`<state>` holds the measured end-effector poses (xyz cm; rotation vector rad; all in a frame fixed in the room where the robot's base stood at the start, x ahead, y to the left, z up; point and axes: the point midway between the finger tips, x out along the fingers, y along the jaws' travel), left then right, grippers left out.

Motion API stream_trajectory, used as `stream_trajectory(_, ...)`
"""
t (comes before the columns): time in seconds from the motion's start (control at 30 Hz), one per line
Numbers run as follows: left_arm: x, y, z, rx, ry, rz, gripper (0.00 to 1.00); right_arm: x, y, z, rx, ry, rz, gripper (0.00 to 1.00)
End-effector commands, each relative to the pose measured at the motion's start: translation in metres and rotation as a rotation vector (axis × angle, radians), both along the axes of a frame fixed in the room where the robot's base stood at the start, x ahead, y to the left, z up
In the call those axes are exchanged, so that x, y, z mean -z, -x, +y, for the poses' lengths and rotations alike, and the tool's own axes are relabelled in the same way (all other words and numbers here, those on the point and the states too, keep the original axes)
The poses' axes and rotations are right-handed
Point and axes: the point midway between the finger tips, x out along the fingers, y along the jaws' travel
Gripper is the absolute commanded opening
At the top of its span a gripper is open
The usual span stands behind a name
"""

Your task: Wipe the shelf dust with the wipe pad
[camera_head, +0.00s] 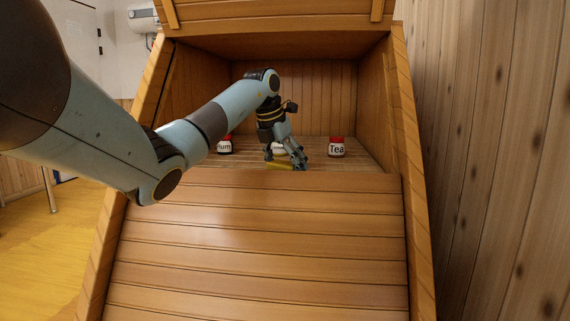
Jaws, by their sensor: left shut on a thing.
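My left arm reaches in from the left and into the wooden cabinet. My left gripper (287,162) is low over the front part of the shelf (356,168). It is shut on the yellow wipe pad (279,165), which is at the shelf surface near its front edge. I cannot tell whether the pad touches the shelf. No dust can be made out on the visible boards. My right gripper is not in view.
A jar labelled Tea (337,147) stands on the shelf to the right of the gripper. Another red-lidded jar (225,145) stands to the left, partly hidden by my arm. A pale object (279,148) shows behind the gripper. Cabinet side walls bound the shelf.

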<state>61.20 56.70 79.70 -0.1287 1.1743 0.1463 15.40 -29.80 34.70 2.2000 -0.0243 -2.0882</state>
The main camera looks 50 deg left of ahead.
Motion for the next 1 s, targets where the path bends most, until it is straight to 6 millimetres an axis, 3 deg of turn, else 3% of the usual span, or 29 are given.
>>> stream_trajectory(0.43,0.003,-0.001,-0.002,0.0,0.001,-0.001,0.55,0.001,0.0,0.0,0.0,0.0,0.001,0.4)
stream_trajectory(1.0,0.003,-0.027,-0.032,0.0,0.001,0.0,0.55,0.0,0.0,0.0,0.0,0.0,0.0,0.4)
